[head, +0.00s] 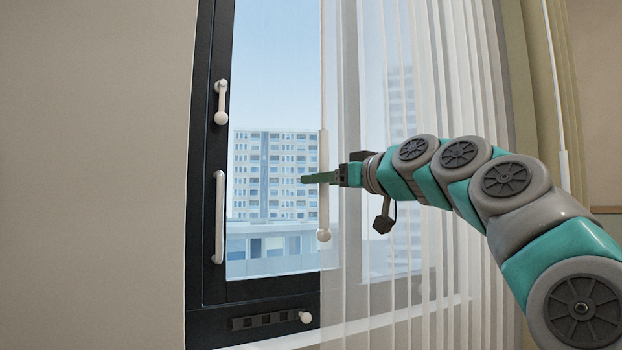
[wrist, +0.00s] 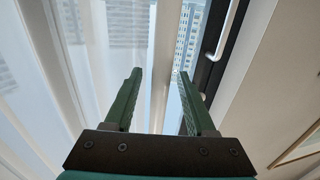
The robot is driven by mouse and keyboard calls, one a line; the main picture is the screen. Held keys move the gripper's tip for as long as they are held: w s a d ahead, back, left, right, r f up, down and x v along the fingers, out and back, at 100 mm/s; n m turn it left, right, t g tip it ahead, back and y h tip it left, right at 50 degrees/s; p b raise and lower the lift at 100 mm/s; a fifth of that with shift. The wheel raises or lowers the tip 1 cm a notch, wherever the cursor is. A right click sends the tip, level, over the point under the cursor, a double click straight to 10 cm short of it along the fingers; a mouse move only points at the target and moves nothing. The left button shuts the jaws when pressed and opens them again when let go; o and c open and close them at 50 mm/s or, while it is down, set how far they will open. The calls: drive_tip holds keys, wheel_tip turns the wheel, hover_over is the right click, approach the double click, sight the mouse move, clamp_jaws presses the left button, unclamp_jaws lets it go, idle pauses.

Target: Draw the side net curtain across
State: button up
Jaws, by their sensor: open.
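The side net curtain (head: 405,60) is white and sheer. It hangs in folds over the right part of the window, with its leading edge near the middle of the head view. A pale draw wand (head: 323,215) with a round end hangs at that edge. My gripper (head: 308,179) is level with the wand, its green fingers reaching left past it. In the wrist view the gripper (wrist: 160,88) is open, and a pale upright strip (wrist: 166,60), apparently the wand, shows between the fingers. I cannot tell whether either finger touches it.
The dark window frame (head: 205,150) carries a white upper handle (head: 221,104) and a long white lower handle (head: 219,215). A knob (head: 305,317) sits below. A heavier olive curtain (head: 535,60) with its own wand (head: 564,170) hangs at the right. The glass left of the net is uncovered.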

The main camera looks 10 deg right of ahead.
drive_tip(key=x, duration=0.3)
clamp_jaws()
idle(0.5)
idle(1.0)
